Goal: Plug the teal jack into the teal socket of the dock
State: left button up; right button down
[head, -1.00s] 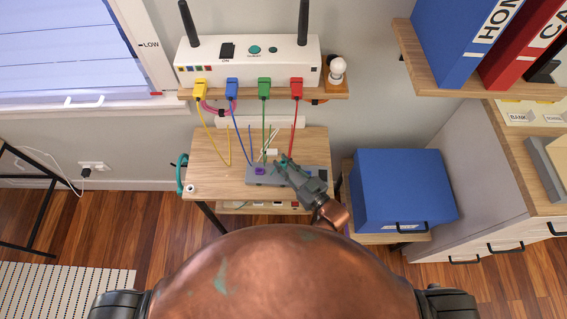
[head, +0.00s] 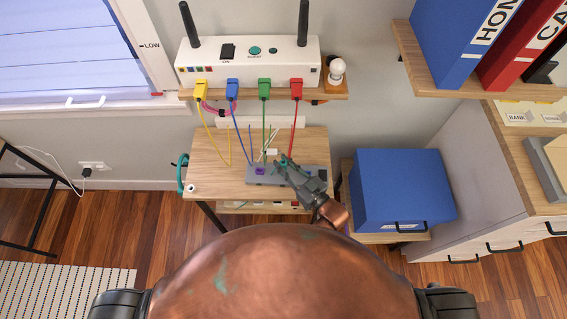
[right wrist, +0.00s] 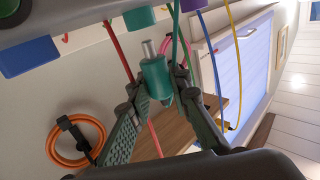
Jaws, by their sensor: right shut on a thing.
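The teal jack (right wrist: 155,78) is held between the fingers of my right gripper (right wrist: 158,98), its metal tip pointing up in the right wrist view. The tip is apart from the grey dock (right wrist: 85,14), just below a teal-green block on the dock's edge (right wrist: 139,18). I cannot tell for sure whether this block is the teal socket. In the head view the dock (head: 254,178) lies on the small wooden table, and my right gripper (head: 284,163) is over its middle, hiding part of it. My left gripper is not in view.
A white router (head: 250,65) on a shelf has yellow, blue, green and red plugs, their cables hanging behind the dock. A blue box (head: 403,189) stands right of the table (head: 215,160). A coiled orange cable (right wrist: 75,140) hangs nearby. The table's left part is mostly clear.

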jog(key=shift+f+b, duration=0.9)
jog(key=shift+f, duration=0.6)
jog(key=c, duration=1.7)
grip_release()
jog(key=shift+s+d, duration=0.15)
jog(key=shift+d, duration=0.05)
jog(key=v, duration=1.1)
jog(key=shift+s+d, duration=0.2)
